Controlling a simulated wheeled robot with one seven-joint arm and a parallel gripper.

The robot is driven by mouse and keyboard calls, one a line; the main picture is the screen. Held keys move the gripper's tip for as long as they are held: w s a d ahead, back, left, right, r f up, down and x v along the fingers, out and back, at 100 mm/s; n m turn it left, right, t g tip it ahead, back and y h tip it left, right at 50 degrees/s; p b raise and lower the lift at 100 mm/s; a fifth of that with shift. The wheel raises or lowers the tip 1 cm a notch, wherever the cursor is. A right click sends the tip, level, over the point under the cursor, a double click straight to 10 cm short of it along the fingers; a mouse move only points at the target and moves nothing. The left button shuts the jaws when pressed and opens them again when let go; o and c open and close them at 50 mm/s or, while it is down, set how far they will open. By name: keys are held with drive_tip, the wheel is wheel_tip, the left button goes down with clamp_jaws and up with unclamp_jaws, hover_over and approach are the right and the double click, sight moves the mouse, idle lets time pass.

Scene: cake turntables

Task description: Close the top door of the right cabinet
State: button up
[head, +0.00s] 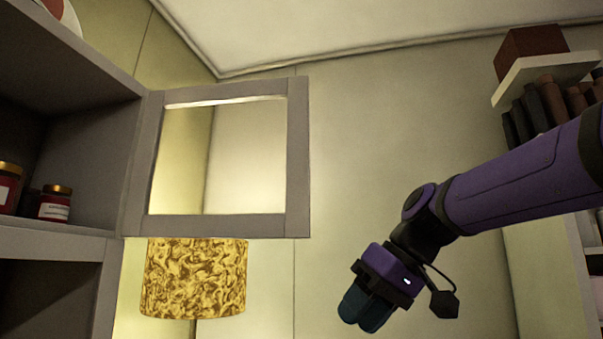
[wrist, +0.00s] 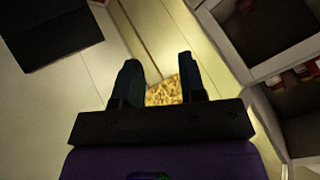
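A grey-framed door (head: 298,165) with a see-through pane stands swung open in the head view, hinged on the right side of a grey cabinet (head: 120,175) at the left. The cabinet's upper compartment is uncovered. My gripper (head: 362,314) hangs in the air to the right of the door and lower than its bottom edge, apart from it, fingers pointing down. In the wrist view my gripper (wrist: 160,70) has its two dark fingers spread with nothing between them. The cabinet (wrist: 265,108) also shows at the right there; which panel is the door is unclear.
Jars (head: 55,203) stand inside the cabinet. A yellow patterned lampshade (head: 193,280) is below the door and shows beyond my fingers in the wrist view (wrist: 163,91). A wall shelf (head: 540,72) with books is at the upper right. Open air lies between door and gripper.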

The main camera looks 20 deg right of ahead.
drive_tip(key=w+d+r+n+y, duration=0.1)
drive_tip(key=w+r+n+y, duration=0.35)
drive_tip(key=w+r, duration=0.65)
drive_tip(key=n+y, duration=0.7)
approach(301, 172)
drive_tip(key=w+d+r, duration=0.2)
drive_tip(key=w+d, duration=0.1)
drive_tip(key=w, duration=0.2)
drive_tip(key=shift+t+h, duration=0.25)
drive_tip(key=shift+t, duration=0.05)
drive_tip(key=x, duration=1.1)
drive_tip(key=shift+r, duration=0.15)
drive_tip(key=shift+s, duration=0.1)
clamp_jaws()
